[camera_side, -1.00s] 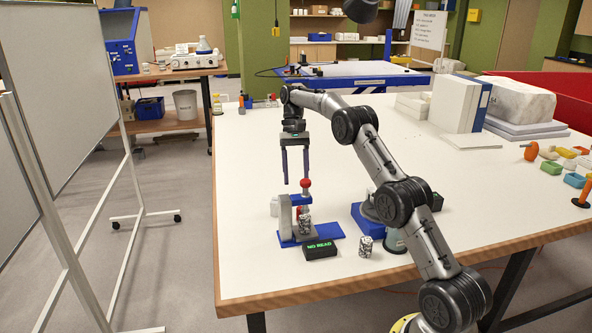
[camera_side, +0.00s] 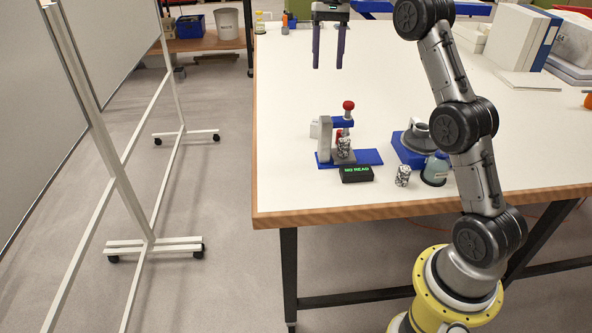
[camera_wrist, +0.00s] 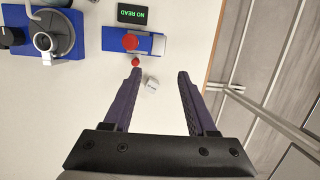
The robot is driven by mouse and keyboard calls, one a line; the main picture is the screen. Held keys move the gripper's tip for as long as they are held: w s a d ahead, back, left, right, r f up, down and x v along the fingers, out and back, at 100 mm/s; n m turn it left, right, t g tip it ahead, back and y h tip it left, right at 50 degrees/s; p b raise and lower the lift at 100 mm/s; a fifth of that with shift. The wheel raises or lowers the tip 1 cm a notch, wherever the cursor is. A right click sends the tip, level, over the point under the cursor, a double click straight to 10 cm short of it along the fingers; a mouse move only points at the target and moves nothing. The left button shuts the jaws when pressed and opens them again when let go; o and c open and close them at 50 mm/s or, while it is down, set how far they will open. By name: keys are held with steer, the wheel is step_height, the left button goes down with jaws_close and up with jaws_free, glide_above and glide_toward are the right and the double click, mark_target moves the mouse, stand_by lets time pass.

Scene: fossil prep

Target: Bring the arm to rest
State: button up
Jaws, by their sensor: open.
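My gripper (camera_side: 328,66) hangs in the air with its two purple fingers pointing down, behind and above the small press in the side view. It is open, with nothing between the fingers. The wrist view shows the fingertips (camera_wrist: 158,74) apart, with the white table below. The press has a blue base (camera_side: 368,157) and a red knob (camera_side: 348,104). A second speckled piece (camera_side: 403,176) stands on the table to the right of the black display (camera_side: 357,174), which reads NO READ.
A blue stand with a grey round fixture (camera_side: 411,137) and a bottle (camera_side: 436,169) stand right of the press. Blue and white binders (camera_side: 530,40) stand at the back right. A whiteboard frame (camera_side: 150,210) is left of the table (camera_side: 275,130). The table's left part is mostly clear.

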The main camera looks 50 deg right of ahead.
steer(key=s+a+r+n+t+h, duration=0.1)
steer(key=s+a+r+n+t, duration=0.1)
steer(key=s+a+r, duration=0.45)
steer(key=s+a+r+n+t+h, duration=0.15)
steer(key=s+a+r, duration=0.25)
steer(key=s+a, duration=0.45)
steer(key=s+a+f+n+t, duration=0.25)
steer(key=s+f, duration=0.35)
steer(key=s, duration=0.5)
steer(key=s+f+n+t, duration=0.1)
steer(key=s+f+n, duration=0.1)
steer(key=f, duration=0.8)
steer(key=shift+s+a, duration=0.2)
steer(key=shift+s, duration=0.5)
